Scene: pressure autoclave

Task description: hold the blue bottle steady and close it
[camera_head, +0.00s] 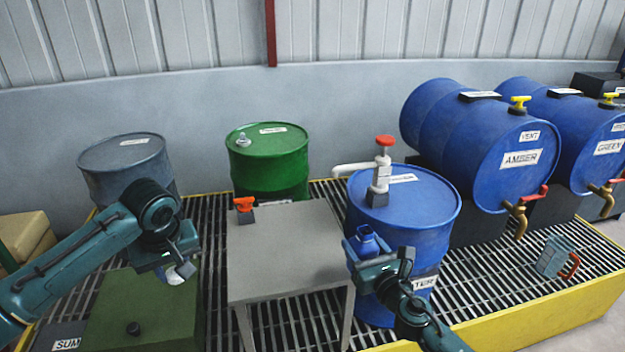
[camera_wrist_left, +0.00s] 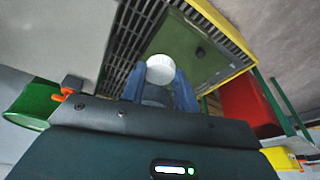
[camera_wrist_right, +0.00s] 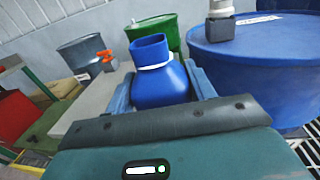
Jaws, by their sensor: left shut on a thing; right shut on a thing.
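The blue bottle (camera_head: 367,240) is held in my right gripper (camera_head: 366,262), in front of the upright blue drum. The right wrist view shows the bottle (camera_wrist_right: 158,75) between the two fingers, with its neck open and a pale ring around it; no cap is on it. My left gripper (camera_head: 176,264) is at the left, above the green box. It is shut on a white round cap (camera_wrist_left: 160,70), seen between the fingers in the left wrist view. The cap also shows below the gripper in the head view (camera_head: 180,273). The cap and bottle are well apart.
A grey table (camera_head: 285,250) stands between my grippers, with an orange-handled item (camera_head: 244,205) on it. The blue drum (camera_head: 425,215) with a red-topped pump (camera_head: 381,170) is close behind my right gripper. Green (camera_head: 270,165) and grey (camera_head: 120,160) drums stand behind.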

